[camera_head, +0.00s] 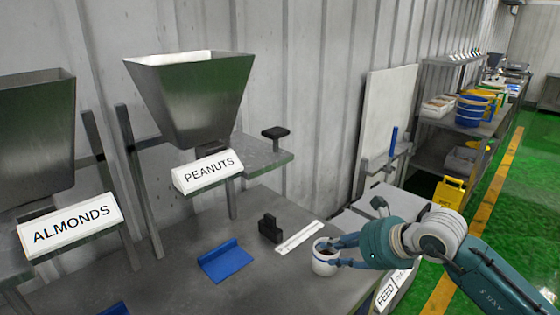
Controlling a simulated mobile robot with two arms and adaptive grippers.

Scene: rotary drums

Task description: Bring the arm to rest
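My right arm (440,240) comes in from the right and reaches over the front right of the metal table. My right gripper (331,252) is at a small white cup (325,268) with dark contents. Its blue fingers are apart, one at the far side of the cup's rim and one at the near side. I cannot tell whether they press on the cup. The cup stands upright at the table's right edge. My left arm and gripper are not in view.
Steel hoppers stand over signs reading ALMONDS (70,224) and PEANUTS (208,171). A blue scoop-like piece (226,262), a black block (270,228) and a white strip (299,237) lie on the table (190,240). A FEED sign (388,295) is below the arm. Shelves stand behind.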

